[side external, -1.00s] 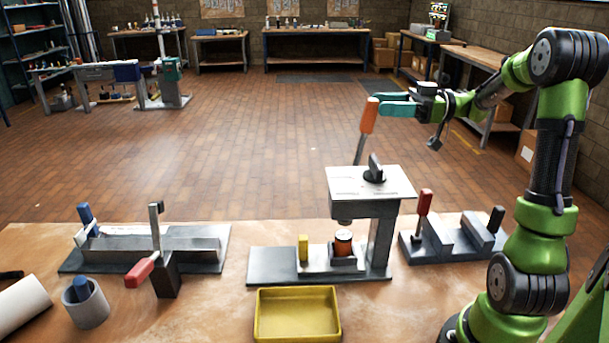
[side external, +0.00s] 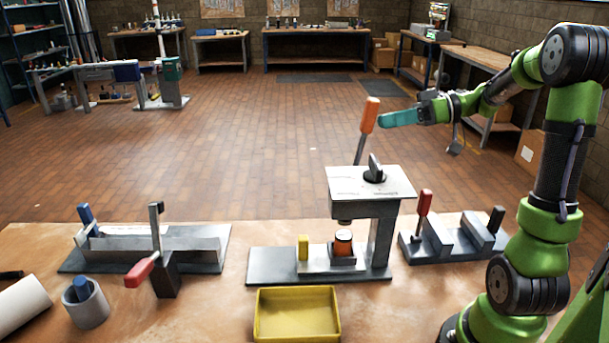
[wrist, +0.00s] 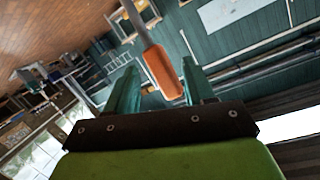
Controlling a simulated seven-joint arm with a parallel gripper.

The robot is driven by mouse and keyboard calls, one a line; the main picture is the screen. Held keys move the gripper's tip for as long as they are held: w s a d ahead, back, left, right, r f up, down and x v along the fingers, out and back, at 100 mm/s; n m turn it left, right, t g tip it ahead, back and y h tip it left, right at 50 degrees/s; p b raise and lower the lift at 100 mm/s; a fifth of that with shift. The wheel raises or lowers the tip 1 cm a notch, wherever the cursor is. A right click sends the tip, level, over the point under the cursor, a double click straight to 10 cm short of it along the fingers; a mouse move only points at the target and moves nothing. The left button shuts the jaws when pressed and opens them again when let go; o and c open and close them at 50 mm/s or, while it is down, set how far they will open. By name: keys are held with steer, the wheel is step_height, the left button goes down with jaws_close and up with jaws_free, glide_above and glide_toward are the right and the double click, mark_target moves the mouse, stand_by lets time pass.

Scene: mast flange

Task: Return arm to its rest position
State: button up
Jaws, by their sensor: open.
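My gripper (side external: 382,119) has teal fingers and is raised at the upper right, level with the orange lever handle (side external: 370,115) of the press. In the side view its fingertips sit just right of the handle, with a small gap, and the fingers overlap. In the wrist view the fingers of my gripper (wrist: 158,78) are spread apart, and the orange handle (wrist: 163,72) shows in the line of sight between them. Nothing shows held in the fingers.
The wooden table (side external: 215,300) carries a yellow tray (side external: 297,335), a vise-like fixture with a red handle (side external: 424,202), a left fixture with a red-handled clamp (side external: 139,272) and a grey cup (side external: 88,308).

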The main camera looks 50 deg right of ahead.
steer(key=s+a+r+m+g, duration=0.2)
steer(key=s+a+r+m, duration=0.15)
steer(key=a+m, duration=0.25)
steer(key=s+a+f+m+g+h, duration=0.1)
steer(key=s+a+f+h, duration=0.2)
steer(key=a, duration=0.4)
steer(key=s+a+f+g+h, duration=0.1)
steer(key=s+a+f+h, duration=0.2)
steer(key=a+f, duration=0.3)
steer(key=shift+a+m+h, duration=0.4)
steer(key=shift+a+h, duration=0.15)
steer(key=shift+h, duration=0.35)
